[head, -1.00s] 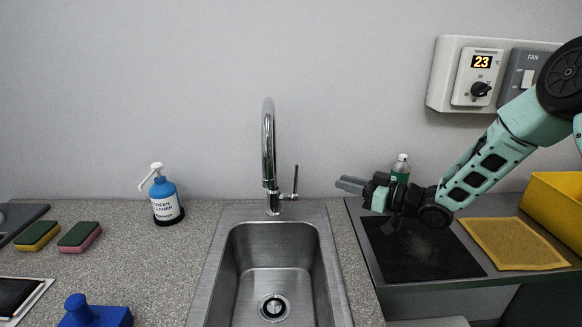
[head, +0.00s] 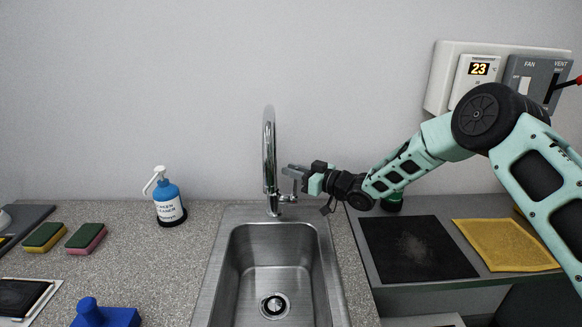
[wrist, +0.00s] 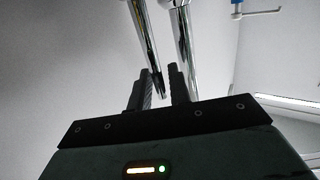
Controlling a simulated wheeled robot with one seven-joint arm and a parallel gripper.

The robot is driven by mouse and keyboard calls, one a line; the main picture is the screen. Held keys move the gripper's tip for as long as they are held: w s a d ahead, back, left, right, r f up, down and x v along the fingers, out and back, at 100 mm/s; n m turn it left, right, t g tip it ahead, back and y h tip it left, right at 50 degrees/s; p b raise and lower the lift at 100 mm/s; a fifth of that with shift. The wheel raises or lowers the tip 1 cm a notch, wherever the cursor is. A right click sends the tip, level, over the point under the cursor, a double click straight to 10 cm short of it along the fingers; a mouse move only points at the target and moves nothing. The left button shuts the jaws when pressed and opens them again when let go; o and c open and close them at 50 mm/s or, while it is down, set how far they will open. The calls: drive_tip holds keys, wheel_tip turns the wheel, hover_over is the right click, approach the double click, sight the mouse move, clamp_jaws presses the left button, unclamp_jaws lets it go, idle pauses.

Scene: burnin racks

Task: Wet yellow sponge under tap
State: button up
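The yellow sponge (head: 44,237), with a green top, lies on the counter at the left. A pink sponge (head: 86,238) with a green top lies beside it. The chrome tap (head: 269,160) stands behind the sink (head: 214,262); no water shows. My gripper (head: 290,172) is at the tap's lever (head: 293,188), right of the spout. I cannot tell whether a finger touches the lever.
A blue screen cleaner bottle (head: 167,201) stands left of the sink. A blue stamp-like block (head: 105,317) is at the front left. A black mat (head: 415,250) and yellow cloth (head: 505,244) lie on the right shelf. Wall controls (head: 478,75) hang above.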

drive_tip(key=shift+w+a, duration=0.3)
drive_tip(key=shift+a, duration=0.15)
clamp_jaws()
